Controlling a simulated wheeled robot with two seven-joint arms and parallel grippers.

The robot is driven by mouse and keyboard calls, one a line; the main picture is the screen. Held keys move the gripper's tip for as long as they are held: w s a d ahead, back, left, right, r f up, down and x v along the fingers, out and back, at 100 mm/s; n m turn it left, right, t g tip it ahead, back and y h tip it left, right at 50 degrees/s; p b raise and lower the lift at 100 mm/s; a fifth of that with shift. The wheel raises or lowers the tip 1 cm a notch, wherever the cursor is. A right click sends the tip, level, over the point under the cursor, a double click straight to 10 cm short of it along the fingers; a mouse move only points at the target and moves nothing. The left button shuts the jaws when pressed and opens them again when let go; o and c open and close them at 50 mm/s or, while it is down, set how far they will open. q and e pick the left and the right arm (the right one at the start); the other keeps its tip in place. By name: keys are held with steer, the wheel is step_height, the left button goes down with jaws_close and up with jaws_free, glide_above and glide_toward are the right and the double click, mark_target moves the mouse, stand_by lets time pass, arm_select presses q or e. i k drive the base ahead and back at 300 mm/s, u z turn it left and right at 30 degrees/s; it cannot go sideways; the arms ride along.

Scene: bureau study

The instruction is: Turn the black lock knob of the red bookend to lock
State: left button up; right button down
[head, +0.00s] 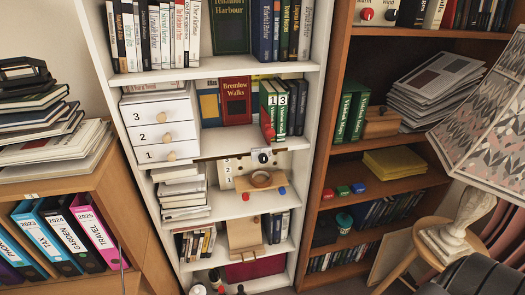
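A small red piece (267,126), which looks like the red bookend, stands on the middle shelf of the white bookcase. It is at the left side of the green and dark books marked 1 and 3 (278,106). Its black lock knob is too small to make out, so I cannot tell how it is turned. A round dark knob or dial with a pale rim (262,157) shows just below that shelf's front edge. Neither of my grippers is in view.
White drawers (160,123) with wooden knobs fill the shelf's left side. A lamp (490,120) on a stool (415,245) stands at right, binders (70,235) at left.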

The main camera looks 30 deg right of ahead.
mark_target(264, 159)
steer(key=z, duration=2.35)
steer(key=k, duration=0.45)
steer(key=z, duration=0.05)
